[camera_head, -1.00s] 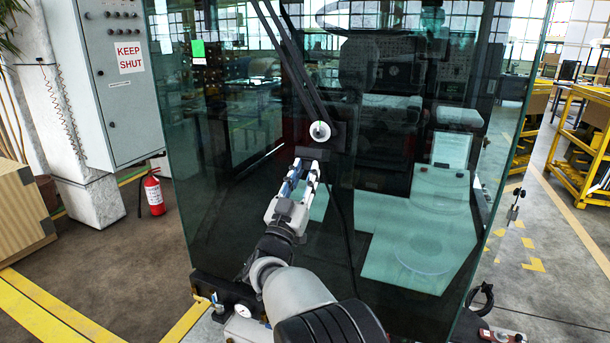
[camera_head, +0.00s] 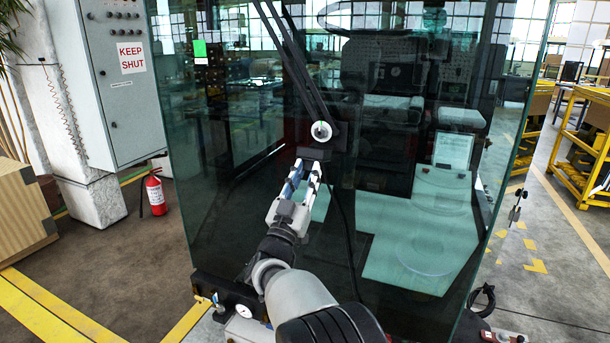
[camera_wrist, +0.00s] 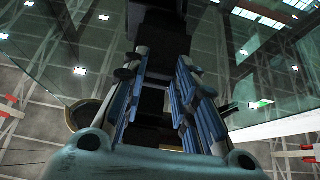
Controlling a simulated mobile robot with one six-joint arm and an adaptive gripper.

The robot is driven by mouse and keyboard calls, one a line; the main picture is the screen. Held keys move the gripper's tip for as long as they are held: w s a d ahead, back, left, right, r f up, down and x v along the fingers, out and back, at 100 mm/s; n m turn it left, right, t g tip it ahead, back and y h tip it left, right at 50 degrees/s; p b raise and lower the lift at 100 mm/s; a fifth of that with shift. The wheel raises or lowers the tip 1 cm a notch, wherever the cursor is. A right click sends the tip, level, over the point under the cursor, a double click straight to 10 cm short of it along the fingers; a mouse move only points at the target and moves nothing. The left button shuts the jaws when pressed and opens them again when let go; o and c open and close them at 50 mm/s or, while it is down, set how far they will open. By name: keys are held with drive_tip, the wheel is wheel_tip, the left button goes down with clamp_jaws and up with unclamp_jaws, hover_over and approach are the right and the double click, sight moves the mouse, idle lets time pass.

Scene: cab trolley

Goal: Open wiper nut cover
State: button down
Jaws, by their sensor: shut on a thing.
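The wiper pivot with a pale round nut (camera_head: 321,131) shows on the cab's front glass at the foot of the dark wiper arms (camera_head: 287,62). The nut's face is uncovered in the head view. A small black block, which looks like the wiper nut cover (camera_head: 312,153), sits just below the nut at my fingertips. My gripper (camera_head: 308,168) reaches up from below and is shut on this cover. In the wrist view a dark part (camera_wrist: 155,50) lies between the blue-padded fingers. The exact contact and the cover's hinge are hard to make out.
The large glass pane (camera_head: 240,170) stands close behind my gripper. A black cable (camera_head: 345,235) hangs down the glass right of my arm. A grey cabinet (camera_head: 125,100) and a red fire extinguisher (camera_head: 155,192) stand at left, a yellow trolley (camera_head: 585,130) at right.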

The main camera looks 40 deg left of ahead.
drive_tip(key=shift+w+d+f, duration=0.1)
drive_tip(key=shift+w+d, duration=0.1)
drive_tip(key=shift+w, duration=0.25)
drive_tip(key=c, duration=1.7)
unclamp_jaws()
drive_tip(key=shift+w, duration=0.1)
drive_tip(key=o, duration=0.3)
drive_tip(key=shift+w+a+f, duration=0.3)
drive_tip(key=shift+w+f, duration=0.3)
drive_tip(key=shift+w, duration=0.3)
drive_tip(key=shift+o, duration=0.6)
drive_tip(key=shift+s+r, duration=0.35)
drive_tip(key=shift+s, duration=0.25)
drive_tip(key=v, duration=1.2)
drive_tip(key=shift+c, duration=0.2)
